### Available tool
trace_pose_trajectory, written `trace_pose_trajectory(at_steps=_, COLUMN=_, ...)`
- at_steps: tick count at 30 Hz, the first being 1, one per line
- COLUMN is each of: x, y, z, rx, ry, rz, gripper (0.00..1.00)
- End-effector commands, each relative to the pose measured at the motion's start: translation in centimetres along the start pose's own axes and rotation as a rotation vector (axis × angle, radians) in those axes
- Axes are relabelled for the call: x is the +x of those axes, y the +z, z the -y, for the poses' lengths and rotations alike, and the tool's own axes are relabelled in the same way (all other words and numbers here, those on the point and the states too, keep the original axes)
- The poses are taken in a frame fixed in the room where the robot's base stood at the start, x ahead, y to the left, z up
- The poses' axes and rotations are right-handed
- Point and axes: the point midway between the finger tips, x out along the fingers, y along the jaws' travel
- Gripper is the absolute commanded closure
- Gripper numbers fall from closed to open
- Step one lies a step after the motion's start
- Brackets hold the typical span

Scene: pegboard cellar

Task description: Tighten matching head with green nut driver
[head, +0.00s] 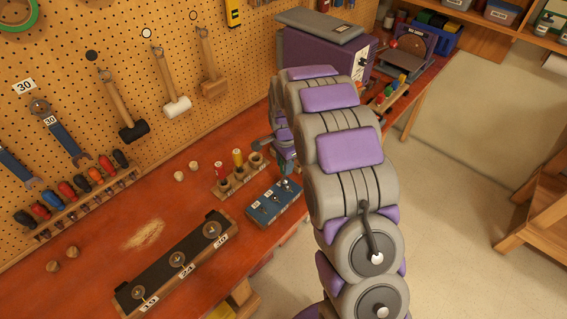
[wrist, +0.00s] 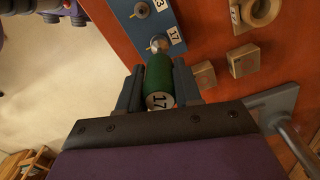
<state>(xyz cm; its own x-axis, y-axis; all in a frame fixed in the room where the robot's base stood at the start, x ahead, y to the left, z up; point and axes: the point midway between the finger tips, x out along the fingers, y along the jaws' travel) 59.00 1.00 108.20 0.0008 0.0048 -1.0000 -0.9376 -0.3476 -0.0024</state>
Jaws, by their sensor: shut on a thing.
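My gripper (wrist: 158,82) is shut on the green nut driver (wrist: 160,72), whose handle end bears the number 17. The driver's far end points at the metal at the 17 label on the blue block (wrist: 143,34). I cannot tell whether its socket is seated on that head or just above it. Another metal head (wrist: 141,10) stands on the block near the 13 label. In the head view the blue block (head: 262,213) lies on the red bench at the bench's front edge. My arm hides most of the gripper there.
A wooden rack (head: 226,188) behind the block holds a red driver (head: 219,169) and a yellow one (head: 238,158). A long black board (head: 165,275) with dials lies to the left. A purple machine (head: 310,55) stands at the back.

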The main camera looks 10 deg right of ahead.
Motion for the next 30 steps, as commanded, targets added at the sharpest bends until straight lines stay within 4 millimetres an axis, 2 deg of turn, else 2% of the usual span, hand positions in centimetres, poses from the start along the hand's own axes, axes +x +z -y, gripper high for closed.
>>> trace_pose_trajectory(at_steps=9, x=0.00, y=0.59, z=0.22, rx=-0.001, ry=0.002, rz=-0.006, gripper=1.00)
trace_pose_trajectory(at_steps=30, x=0.59, y=0.38, z=0.18, rx=-0.001, ry=0.001, rz=-0.004, gripper=1.00)
